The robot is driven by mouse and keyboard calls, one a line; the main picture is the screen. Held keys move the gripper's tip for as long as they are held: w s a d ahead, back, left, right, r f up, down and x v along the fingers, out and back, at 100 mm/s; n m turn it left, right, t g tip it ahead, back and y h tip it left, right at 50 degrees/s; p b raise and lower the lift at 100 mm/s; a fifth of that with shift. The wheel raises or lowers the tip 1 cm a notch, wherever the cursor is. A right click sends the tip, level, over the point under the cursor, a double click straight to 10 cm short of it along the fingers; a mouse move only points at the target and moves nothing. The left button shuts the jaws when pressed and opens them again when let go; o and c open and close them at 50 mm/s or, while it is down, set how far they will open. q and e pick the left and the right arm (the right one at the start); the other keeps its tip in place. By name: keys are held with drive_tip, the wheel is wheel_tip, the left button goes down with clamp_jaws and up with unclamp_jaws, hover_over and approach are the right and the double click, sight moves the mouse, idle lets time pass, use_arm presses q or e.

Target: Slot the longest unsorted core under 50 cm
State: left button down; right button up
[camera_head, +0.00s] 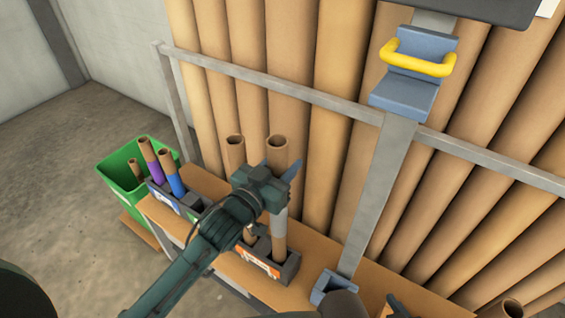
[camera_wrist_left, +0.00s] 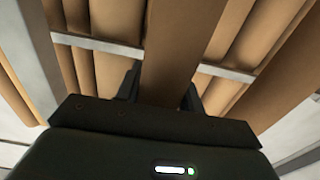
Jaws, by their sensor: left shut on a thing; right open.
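My left gripper (camera_head: 268,188) is shut on a brown cardboard core with a grey band (camera_head: 279,215). The core stands about upright, its open top above the gripper. Its lower end meets the dark rack with an orange label (camera_head: 262,264); I cannot tell how deep it sits. In the left wrist view the core (camera_wrist_left: 167,55) runs between the two dark fingers. A second brown core (camera_head: 235,150) stands just left of it, partly hidden by my gripper.
A dark rack with a blue label (camera_head: 190,207) holds cores with purple (camera_head: 154,170) and blue (camera_head: 176,184) bands. A green bin (camera_head: 119,178) holds a short core. A grey post (camera_head: 376,200) has a blue foot and yellow handle (camera_head: 417,63). Tall tubes and a rail stand behind.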

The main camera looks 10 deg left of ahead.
use_arm(q)
drive_tip(key=shift+f+b, duration=1.35)
drive_tip(key=shift+f, duration=0.8)
use_arm(e)
drive_tip(key=shift+f, duration=1.45)
use_arm(q)
drive_tip(key=c, duration=0.8)
unclamp_jaws()
drive_tip(key=v, duration=1.3)
drive_tip(key=shift+s, duration=0.1)
use_arm(e)
drive_tip(key=shift+w+a+r+m, duration=0.1)
drive_tip(key=shift+a+r+m, duration=0.15)
drive_tip(key=shift+r, duration=0.3)
use_arm(q)
drive_tip(key=shift+a, duration=0.1)
